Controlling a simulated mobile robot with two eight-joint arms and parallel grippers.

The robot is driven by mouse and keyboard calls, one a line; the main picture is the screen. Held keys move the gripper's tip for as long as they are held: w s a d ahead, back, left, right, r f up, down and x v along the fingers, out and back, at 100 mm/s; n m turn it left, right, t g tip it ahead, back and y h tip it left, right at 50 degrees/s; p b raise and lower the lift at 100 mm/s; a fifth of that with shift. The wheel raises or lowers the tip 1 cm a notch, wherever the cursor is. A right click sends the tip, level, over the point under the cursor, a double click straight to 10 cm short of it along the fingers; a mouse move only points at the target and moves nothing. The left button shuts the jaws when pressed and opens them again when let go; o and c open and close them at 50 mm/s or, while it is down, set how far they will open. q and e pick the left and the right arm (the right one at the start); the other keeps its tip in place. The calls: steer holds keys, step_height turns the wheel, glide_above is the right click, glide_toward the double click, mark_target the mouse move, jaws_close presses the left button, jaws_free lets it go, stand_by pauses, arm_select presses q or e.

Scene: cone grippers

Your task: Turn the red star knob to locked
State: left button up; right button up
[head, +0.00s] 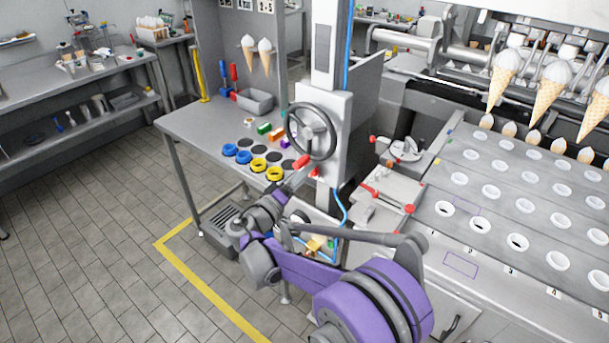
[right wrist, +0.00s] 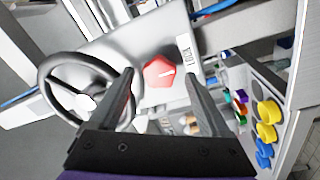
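The red star knob (right wrist: 156,73) sits on a pale machine housing in the right wrist view, with a white pointer line across its face. A white label reading something like LOCK (right wrist: 185,45) is beside it, to the upper right. My right gripper (right wrist: 159,79) is open, its two dark fingers on either side of the knob in the picture. I cannot tell whether they touch it. In the head view my right gripper (head: 294,180) reaches below the handwheel, and red parts show near it; which one is the knob is unclear. My left gripper is not in view.
A grey handwheel (head: 312,131) stands on the housing close to the gripper; it also shows in the right wrist view (right wrist: 82,92). A bench (head: 203,122) with blue and yellow rings lies to the left. A tray of cone holes (head: 480,180) lies to the right.

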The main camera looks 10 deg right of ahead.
steer(key=b+v, duration=0.1)
steer(key=v, duration=1)
steer(key=shift+b, duration=0.3)
steer(key=shift+d, duration=0.1)
steer(key=s+d+f+g+y, duration=0.55)
steer(key=s+d, duration=0.45)
steer(key=d, duration=0.3)
steer(key=s+a+f+m+y, duration=0.1)
steer(key=s+f+y, duration=0.3)
steer(key=s, duration=0.5)
steer(key=s+a+f+m+y, duration=0.1)
steer(key=s+f+y, duration=0.3)
steer(key=s, duration=0.5)
steer(key=shift+s+a+f+g+y, duration=0.25)
steer(key=shift+a+f+g+y, duration=0.15)
steer(key=shift+a+y, duration=0.35)
steer(key=shift+d, duration=0.1)
steer(key=shift+c, duration=0.3)
